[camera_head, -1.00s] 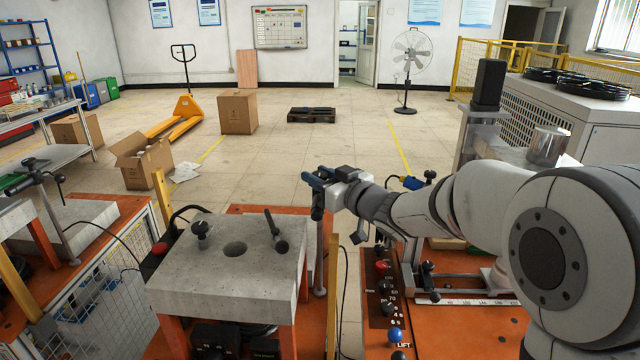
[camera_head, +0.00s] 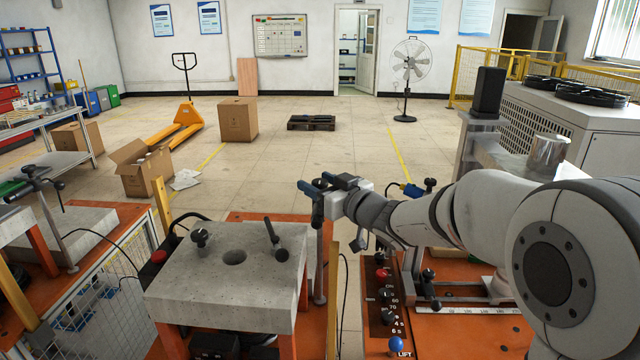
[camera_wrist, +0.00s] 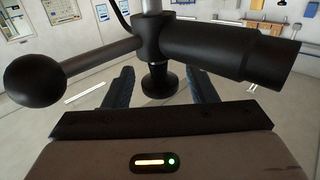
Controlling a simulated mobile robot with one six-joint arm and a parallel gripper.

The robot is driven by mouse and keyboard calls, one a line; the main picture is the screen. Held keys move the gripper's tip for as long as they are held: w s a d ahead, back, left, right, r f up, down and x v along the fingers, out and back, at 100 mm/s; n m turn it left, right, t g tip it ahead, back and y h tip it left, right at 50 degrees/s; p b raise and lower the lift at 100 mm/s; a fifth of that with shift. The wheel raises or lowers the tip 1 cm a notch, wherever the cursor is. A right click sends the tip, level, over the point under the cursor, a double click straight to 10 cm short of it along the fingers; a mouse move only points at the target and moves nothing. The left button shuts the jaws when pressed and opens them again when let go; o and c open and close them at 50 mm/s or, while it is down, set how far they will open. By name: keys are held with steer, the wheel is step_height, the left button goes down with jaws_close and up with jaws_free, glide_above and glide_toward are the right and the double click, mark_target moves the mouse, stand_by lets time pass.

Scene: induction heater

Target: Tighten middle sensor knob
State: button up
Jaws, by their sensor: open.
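The middle sensor post (camera_head: 320,262) stands at the right edge of the concrete block, its top largely hidden by my gripper (camera_head: 317,184). In the wrist view the sensor clamp fills the upper part: a black cylindrical sensor (camera_wrist: 228,50) points right, and a rod with a black ball end (camera_wrist: 35,84) points left. A small black flared knob (camera_wrist: 160,82) shows below the clamp hub. My gripper also shows in the wrist view (camera_wrist: 160,86), its dark blue fingers apart on either side of the knob in the picture. I cannot tell whether they touch it.
The concrete block (camera_head: 190,285) with a central hole and black handles stands left of the post. A control panel (camera_head: 383,300) with a red button and a blue LIFT knob (camera_head: 396,344) lies below my arm. Another sensor stand (camera_head: 425,205) is to the right.

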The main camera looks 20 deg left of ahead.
steer(key=b+v, duration=0.1)
steer(key=v, duration=0.6)
steer(key=shift+s+d, duration=0.2)
steer(key=shift+d, duration=0.15)
steer(key=d+f+m+t+h, duration=0.2)
steer(key=d+m+h, duration=0.3)
steer(key=d, duration=0.4)
steer(key=d+f+m+t+h, duration=0.1)
steer(key=d+f+m+h, duration=0.15)
steer(key=d+h, duration=0.6)
steer(key=s+d+f+m+g+h, duration=0.2)
steer(key=s+d+f+m+g, duration=0.3)
steer(key=s+d, duration=0.55)
steer(key=s+d+f+g, duration=0.1)
steer(key=s+f+g, duration=0.4)
steer(key=s, duration=0.8)
steer(key=shift+s+d+f+n, duration=0.2)
steer(key=shift+f+n, duration=0.25)
steer(key=shift+f, duration=0.05)
